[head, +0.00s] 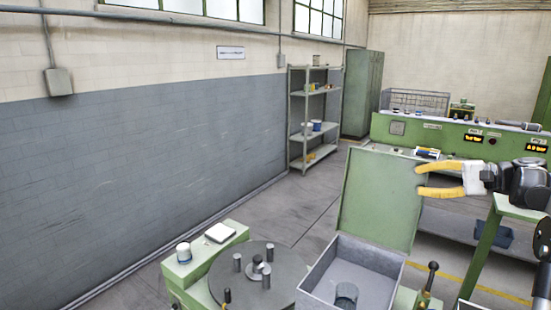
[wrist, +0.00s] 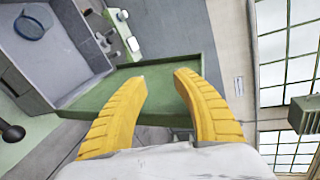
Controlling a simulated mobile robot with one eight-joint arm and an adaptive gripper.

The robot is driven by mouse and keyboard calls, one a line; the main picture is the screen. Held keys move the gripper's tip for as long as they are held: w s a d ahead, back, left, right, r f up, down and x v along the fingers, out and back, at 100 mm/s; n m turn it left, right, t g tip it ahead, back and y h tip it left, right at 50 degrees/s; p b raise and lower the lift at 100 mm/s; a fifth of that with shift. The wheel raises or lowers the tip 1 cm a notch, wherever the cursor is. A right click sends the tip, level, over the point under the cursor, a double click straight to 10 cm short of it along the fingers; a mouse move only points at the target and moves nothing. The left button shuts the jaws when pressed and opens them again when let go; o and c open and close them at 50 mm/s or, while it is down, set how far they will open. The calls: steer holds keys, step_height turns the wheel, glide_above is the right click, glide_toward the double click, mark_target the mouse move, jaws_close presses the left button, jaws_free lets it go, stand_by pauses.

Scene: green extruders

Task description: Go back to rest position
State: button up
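My gripper (head: 419,180) has two yellow fingers and is at the right of the head view, level and pointing left. The fingers are apart with nothing between them. In the wrist view my gripper (wrist: 161,77) is also open and empty. It is in the air near the raised green lid (head: 378,200) of a grey metal box (head: 362,262). A grey cylinder (head: 346,294) is inside the box. The wrist view shows the same box (wrist: 62,62) at upper left, tilted in the picture, with a round bluish part (wrist: 31,26) in it.
A dark round plate (head: 285,292) with several upright metal pins stands left of the box. A black-knobbed lever (head: 430,278) stands to its right. A green console (head: 450,140) is behind my gripper. Shelves (head: 316,110) stand at the wall. The floor at left centre is clear.

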steer(key=s+a+f+n+g+h+b, duration=0.1)
steer(key=s+a+f+n+h+b, duration=0.2)
steer(key=s+a, duration=0.5)
steer(key=s+a+f+g+h+b, duration=0.2)
steer(key=s+a+f, duration=0.2)
steer(key=a, duration=0.8)
steer(key=s+a+f+n+h+b, duration=0.2)
steer(key=s+f+n+h, duration=0.1)
steer(key=s+f, duration=0.6)
steer(key=s+a+f+n+t+h+b, duration=0.1)
steer(key=s+a+f+n+h+b, duration=0.1)
steer(key=s+f, duration=0.7)
steer(key=s+n+h+b, duration=0.1)
steer(key=s, duration=0.3)
steer(key=shift+s+a+f+n+t+h, duration=0.25)
steer(key=shift+s+a+n+t+h, duration=0.05)
steer(key=shift+s+h, duration=0.1)
